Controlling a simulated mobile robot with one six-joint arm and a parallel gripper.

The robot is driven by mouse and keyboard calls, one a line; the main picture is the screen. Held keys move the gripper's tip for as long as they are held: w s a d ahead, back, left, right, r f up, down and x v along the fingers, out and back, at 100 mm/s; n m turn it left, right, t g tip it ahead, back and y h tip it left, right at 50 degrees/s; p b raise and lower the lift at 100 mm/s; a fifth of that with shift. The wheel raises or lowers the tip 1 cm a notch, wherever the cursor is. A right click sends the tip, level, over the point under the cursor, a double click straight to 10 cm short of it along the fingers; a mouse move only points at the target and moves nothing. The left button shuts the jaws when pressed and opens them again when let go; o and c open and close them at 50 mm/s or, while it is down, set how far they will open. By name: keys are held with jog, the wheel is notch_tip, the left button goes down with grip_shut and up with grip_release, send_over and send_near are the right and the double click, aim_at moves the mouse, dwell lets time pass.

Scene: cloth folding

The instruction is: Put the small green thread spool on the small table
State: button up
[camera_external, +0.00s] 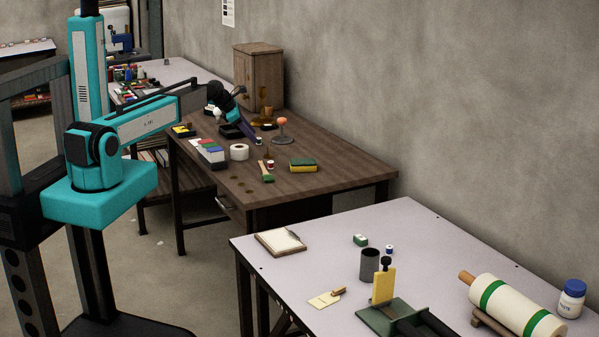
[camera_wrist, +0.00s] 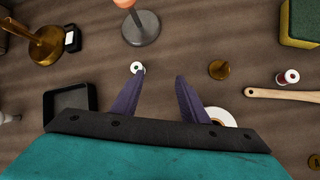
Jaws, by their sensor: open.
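A small spool-like piece with white ends (camera_wrist: 137,68) lies on the brown wooden table (camera_external: 330,172). In the wrist view it is just beyond the tip of my left-hand finger; its thread colour is too small to tell. My gripper (camera_wrist: 158,77) is open and empty, pointing down at this table, with bare wood between its fingers. In the external view my gripper (camera_external: 257,142) is low over the table's middle. A red spool with white ends (camera_wrist: 288,77) lies to the right. I cannot make out a clearly green spool on this table.
Around my gripper are a black tray (camera_wrist: 50,107), a grey-based stand with an orange top (camera_wrist: 141,30), a brass knob (camera_wrist: 219,69), a white tape roll (camera_wrist: 221,117), a wooden-handled brush (camera_wrist: 280,94) and a green-yellow sponge (camera_wrist: 300,25). A pale table (camera_external: 325,265) stands in front.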

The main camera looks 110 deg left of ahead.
jog(key=shift+w+a+f+m+g+h, duration=0.15)
jog(key=shift+w+a+m+g+h, duration=0.45)
jog(key=shift+w+m, duration=0.35)
jog(key=shift+w+a+r+m+g+h+b, duration=0.25)
jog(key=shift+w+a+m+g, duration=0.15)
jog(key=shift+m+g, duration=0.15)
jog(key=shift+w+a+r+m+g+h+b, duration=0.1)
jog(key=shift+w+a+m+g+h+b, duration=0.15)
jog(key=shift+w+a+m+g, duration=0.25)
notch_tip(320, 180, up, 9)
jog(key=w+a+m+g+h+b, duration=0.1)
jog(key=w+a+m+g, duration=0.1)
jog(key=m+g, duration=0.2)
jog(key=shift+w+g+h, duration=0.35)
jog(key=shift+g+h, duration=0.05)
jog(key=shift+g, duration=0.65)
jog(key=shift+f, duration=0.1)
jog(key=shift+p+x, duration=0.7)
jog(key=shift+x, duration=3.6)
jog(key=shift+f, duration=0.1)
